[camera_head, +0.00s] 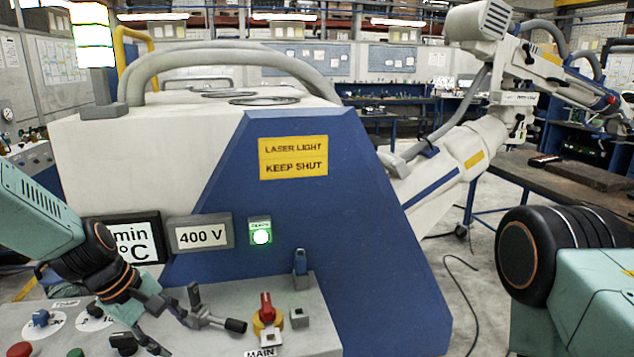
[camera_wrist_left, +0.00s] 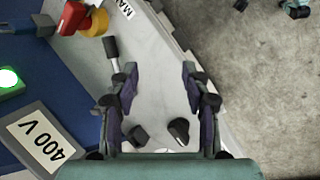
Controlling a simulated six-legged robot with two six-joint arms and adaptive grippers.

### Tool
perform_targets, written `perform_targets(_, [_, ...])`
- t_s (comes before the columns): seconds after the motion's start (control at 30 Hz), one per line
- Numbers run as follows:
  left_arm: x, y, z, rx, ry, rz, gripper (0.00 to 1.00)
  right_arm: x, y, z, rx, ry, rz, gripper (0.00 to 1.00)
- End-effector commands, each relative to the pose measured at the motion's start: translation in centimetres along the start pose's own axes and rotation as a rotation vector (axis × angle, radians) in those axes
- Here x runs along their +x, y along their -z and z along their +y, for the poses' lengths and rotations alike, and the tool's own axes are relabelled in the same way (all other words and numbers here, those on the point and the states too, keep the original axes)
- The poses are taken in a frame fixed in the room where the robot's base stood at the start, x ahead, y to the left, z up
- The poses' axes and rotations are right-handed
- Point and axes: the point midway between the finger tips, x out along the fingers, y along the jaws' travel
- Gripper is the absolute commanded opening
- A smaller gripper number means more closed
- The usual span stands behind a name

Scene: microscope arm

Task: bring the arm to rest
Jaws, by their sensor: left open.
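A white jointed arm (camera_head: 455,165) rises behind the machine at the upper right, raised and reaching right. The blue and white machine (camera_head: 340,240) carries a sloping control panel. On the panel are a red and yellow MAIN switch (camera_head: 266,312) and a lever with a black handle (camera_head: 235,325). My left gripper (camera_head: 178,320) is open and empty, over the panel left of the switch. In the left wrist view, the open fingers (camera_wrist_left: 160,75) show above the panel; the black lever handle (camera_wrist_left: 112,48) lies beyond the left finger. Contact cannot be told. My right gripper is not seen.
A green READY lamp (camera_head: 261,235) glows beside the 400 V display (camera_head: 200,236). A workbench (camera_head: 560,180) stands at the right. Grey floor lies beyond the panel edge.

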Motion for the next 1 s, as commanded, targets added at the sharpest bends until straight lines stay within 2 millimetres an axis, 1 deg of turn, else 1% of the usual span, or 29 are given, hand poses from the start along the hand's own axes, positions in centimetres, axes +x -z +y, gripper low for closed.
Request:
perform_targets(0.07, [0.4, 0.4, -0.1, 0.058, -0.014, 0.046, 0.48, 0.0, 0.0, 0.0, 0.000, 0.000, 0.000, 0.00])
perform_targets(0.17, [1.6, 0.9, -0.8, 0.152, -0.022, 0.114, 0.48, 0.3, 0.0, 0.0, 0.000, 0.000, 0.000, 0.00])
perform_targets(0.27, [4.1, 1.0, -2.8, 0.272, -0.008, 0.184, 0.48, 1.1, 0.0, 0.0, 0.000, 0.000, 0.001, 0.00])
perform_targets(0.37, [7.5, 0.7, -6.1, 0.420, 0.029, 0.251, 0.48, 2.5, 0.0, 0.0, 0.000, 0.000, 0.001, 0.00])
perform_targets(0.4, [9.1, 0.3, -7.7, 0.486, 0.047, 0.271, 0.48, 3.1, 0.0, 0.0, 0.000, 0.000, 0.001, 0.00])
perform_targets(0.47, [11.5, -0.4, -10.4, 0.585, 0.080, 0.293, 0.48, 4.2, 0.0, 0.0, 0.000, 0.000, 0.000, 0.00])
perform_targets(0.5, [13.1, -1.1, -12.5, 0.655, 0.105, 0.301, 0.48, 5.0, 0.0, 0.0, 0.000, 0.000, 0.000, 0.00])
perform_targets(0.57, [15.4, -2.3, -15.6, 0.750, 0.141, 0.303, 0.48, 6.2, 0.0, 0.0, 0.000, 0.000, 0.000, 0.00])
perform_targets(0.6, [16.8, -3.1, -17.7, 0.808, 0.163, 0.297, 0.48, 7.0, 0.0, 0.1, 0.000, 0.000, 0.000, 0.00])
perform_targets(0.67, [18.6, -4.5, -20.9, 0.885, 0.196, 0.279, 0.48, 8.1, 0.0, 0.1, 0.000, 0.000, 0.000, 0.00])
perform_targets(0.7, [19.7, -5.5, -23.0, 0.929, 0.217, 0.259, 0.48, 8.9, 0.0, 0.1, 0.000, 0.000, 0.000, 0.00])
perform_targets(0.77, [21.2, -7.1, -26.3, 0.982, 0.250, 0.221, 0.48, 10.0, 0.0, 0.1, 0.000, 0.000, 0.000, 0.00])
perform_targets(0.8, [22.1, -8.1, -28.4, 1.008, 0.271, 0.192, 0.48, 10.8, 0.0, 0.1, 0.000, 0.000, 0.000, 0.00])
perform_targets(0.9, [23.7, -10.4, -33.2, 1.040, 0.326, 0.105, 0.48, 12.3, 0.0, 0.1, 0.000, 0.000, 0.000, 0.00])
perform_targets(1.0, [24.8, -12.0, -37.0, 1.049, 0.378, 0.029, 0.48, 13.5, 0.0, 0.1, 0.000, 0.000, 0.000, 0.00])
